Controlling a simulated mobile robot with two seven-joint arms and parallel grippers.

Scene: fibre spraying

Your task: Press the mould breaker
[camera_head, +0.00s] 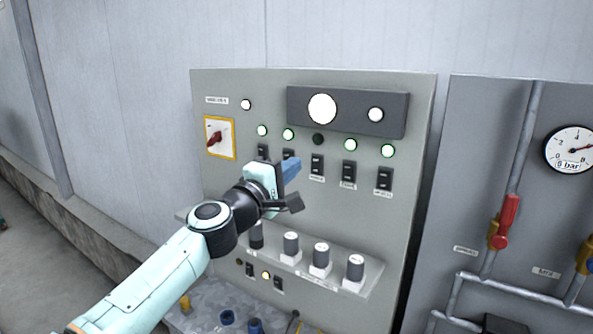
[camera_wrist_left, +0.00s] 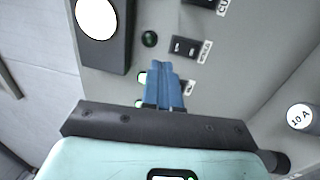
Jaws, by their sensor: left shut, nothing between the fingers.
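A row of black breakers sits on the grey control panel (camera_head: 225,90), each with a lamp above it. The other lamps over the row are lit green. My left gripper (camera_head: 293,163) has its blue fingers shut and empty. In the head view they partly cover the second breaker (camera_head: 288,153), left of the third. I cannot tell whether they touch the panel.
A red rotary switch (camera_head: 215,138) is at the panel's left. A dark lamp box (camera_head: 345,108) sits above the row. Pipes, a red valve (camera_head: 505,221) and a gauge (camera_head: 571,149) are at the right.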

